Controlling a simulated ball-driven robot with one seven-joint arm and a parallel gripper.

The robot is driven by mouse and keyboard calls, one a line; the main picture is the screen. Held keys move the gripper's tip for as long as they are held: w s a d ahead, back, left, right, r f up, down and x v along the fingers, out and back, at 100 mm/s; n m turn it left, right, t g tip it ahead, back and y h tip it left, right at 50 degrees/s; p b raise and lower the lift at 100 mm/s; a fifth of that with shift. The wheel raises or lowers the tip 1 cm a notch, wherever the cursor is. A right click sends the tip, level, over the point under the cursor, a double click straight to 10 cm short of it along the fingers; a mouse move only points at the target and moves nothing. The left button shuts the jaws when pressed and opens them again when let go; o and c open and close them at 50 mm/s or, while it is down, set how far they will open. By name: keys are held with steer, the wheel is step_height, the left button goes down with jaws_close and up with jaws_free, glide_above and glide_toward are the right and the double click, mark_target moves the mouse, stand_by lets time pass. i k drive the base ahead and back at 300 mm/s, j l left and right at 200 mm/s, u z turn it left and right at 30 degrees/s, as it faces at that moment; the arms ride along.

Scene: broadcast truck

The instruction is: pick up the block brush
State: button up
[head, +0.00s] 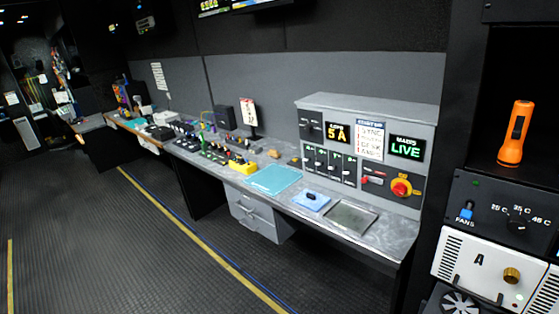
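The long grey counter (380,243) runs along the wall, seen from a distance. I cannot make out the block brush for certain. A small tan block (273,153) and a small brownish piece (294,161) lie near the back of the counter, left of the grey control panel (366,110); either is too small to identify. A small dark object (311,195) rests on a folded blue cloth (312,204) near the front edge. My gripper is not in this view.
A teal mat (273,179) and a grey-green tray (351,217) lie on the counter. A yellow item (243,167) and several small things crowd its left part. An equipment rack (495,225) with an orange flashlight (515,133) stands at right. The dark floor (100,230) is clear.

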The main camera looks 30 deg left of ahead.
mark_target(274, 154)
steer(key=i+j+u, duration=0.75)
steer(key=i, duration=0.4)
steer(key=i+u, duration=0.4)
steer(key=i, duration=0.2)
steer(key=i+l+u, duration=0.15)
steer(key=i+u, duration=0.25)
steer(key=i, duration=0.25)
steer(key=i+u, duration=0.25)
steer(key=i, duration=0.35)
steer(key=i+u, duration=0.25)
steer(key=i, duration=0.3)
steer(key=i+z, duration=0.45)
steer(key=i+j+z, duration=0.1)
steer(key=i+z, duration=0.2)
steer(key=z, duration=0.15)
steer(key=i+z, duration=0.2)
steer(key=z, duration=0.2)
steer(key=i+z, duration=0.15)
steer(key=z, duration=0.25)
steer(key=i+z, duration=0.2)
steer(key=z, duration=0.2)
steer(key=i+j+z, duration=0.15)
steer(key=z, duration=0.25)
